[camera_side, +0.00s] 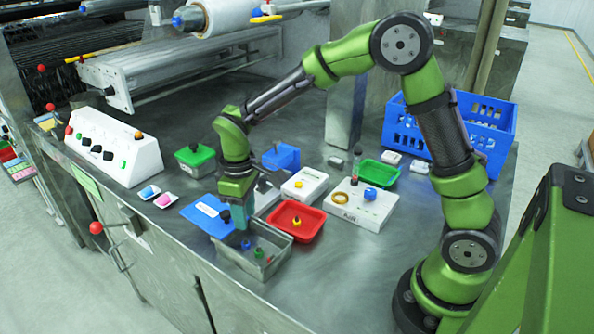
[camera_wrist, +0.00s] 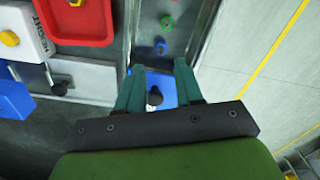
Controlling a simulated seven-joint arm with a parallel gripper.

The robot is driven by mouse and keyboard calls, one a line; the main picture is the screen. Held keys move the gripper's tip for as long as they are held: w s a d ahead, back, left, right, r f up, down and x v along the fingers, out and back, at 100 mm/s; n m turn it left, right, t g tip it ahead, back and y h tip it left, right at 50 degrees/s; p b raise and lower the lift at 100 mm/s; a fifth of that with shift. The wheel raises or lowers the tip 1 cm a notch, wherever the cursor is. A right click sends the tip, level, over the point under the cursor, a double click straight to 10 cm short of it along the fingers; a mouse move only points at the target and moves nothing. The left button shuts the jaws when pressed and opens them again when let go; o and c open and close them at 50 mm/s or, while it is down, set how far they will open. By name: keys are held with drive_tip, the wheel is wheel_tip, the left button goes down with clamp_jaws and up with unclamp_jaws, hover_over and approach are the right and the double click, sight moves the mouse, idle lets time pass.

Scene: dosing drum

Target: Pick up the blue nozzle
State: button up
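The blue nozzle (camera_wrist: 161,47) stands in a narrow metal tray, just beyond my fingertips in the wrist view. In the side view the blue nozzle (camera_side: 246,243) is at the left end of the metal tray (camera_side: 225,255), just below my gripper (camera_side: 240,224). A green nozzle (camera_wrist: 167,22) stands beside it, and a red one (camera_side: 268,261) is farther along. My gripper (camera_wrist: 159,78) is open, with its two teal fingers apart and nothing held between them. A black knob on a blue sheet shows in the gap, apparently beyond the fingers.
The blue sheet (camera_side: 198,214) lies left of the metal tray. A red tray (camera_side: 312,231) with a yellow nozzle and white boxes (camera_side: 350,211) stand to the right. A green tray (camera_side: 379,176) and blue crate (camera_side: 508,133) are farther back. The table edge runs close to the metal tray.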

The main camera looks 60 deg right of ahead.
sight(246, 243)
drive_tip(key=f, duration=0.8)
drive_tip(key=shift+w+a, duration=0.15)
drive_tip(key=shift+w, duration=0.1)
clamp_jaws()
